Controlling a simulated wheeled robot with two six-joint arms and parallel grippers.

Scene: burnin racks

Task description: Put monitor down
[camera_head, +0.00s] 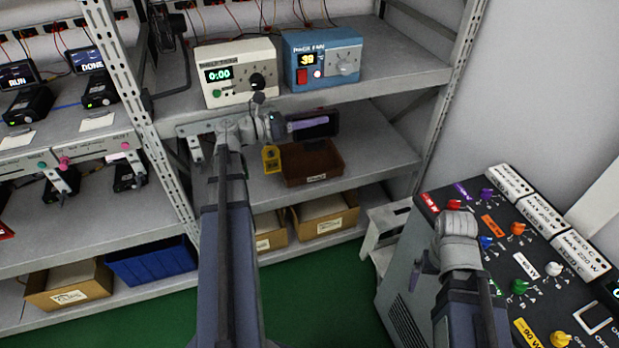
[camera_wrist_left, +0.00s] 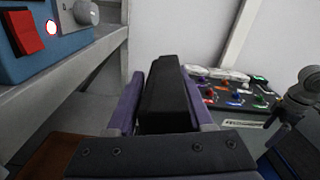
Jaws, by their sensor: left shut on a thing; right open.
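My left gripper (camera_head: 308,125) is shut on a dark monitor (camera_head: 322,122), in the gap between the upper and middle shelves of the middle rack. In the left wrist view the black monitor (camera_wrist_left: 166,92) stands between the two purple fingers (camera_wrist_left: 160,100). Its screen face does not show. In the head view it is above and behind a brown bin (camera_head: 312,163), apart from the shelf as far as I can tell. My right gripper (camera_head: 455,222) is at the left edge of the control console; its fingers are mostly hidden by its wrist.
The middle shelf (camera_head: 385,150) is free right of the brown bin. Small devices reading RUN (camera_head: 28,103) and DONE (camera_head: 98,90) are on the left rack. The console (camera_head: 410,300) stands right.

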